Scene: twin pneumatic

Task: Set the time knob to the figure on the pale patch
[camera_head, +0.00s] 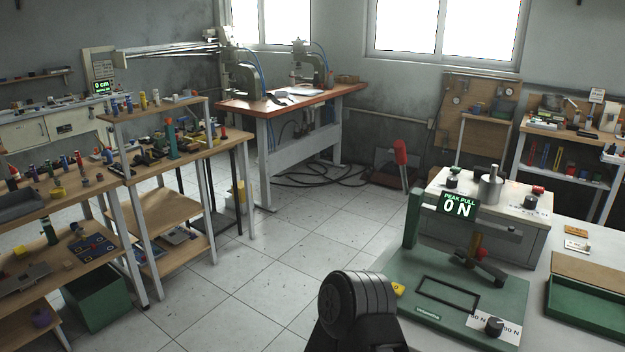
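I cannot tell which knob is the time knob. A black knob (452,176) stands on top of the pale box (485,222) at the right, left of a silver cylinder. Another dark knob (530,202) is at that box's right end, beside a small pale label whose print is too small to read. A black knob (494,326) sits on the front of the green pull-test stand, on a white scale marked in N. I cannot make out a pale patch bearing a figure. Neither gripper shows; a dark ribbed link of my arm is at bottom centre.
The green stand (408,279) reads PEAK PULL 0 N on its display (457,205). A green tray (590,318) lies right of it. Two presses stand on the orange-topped far bench (350,92). Cluttered wooden shelves (165,152) fill the left. The tiled floor (270,260) between is clear.

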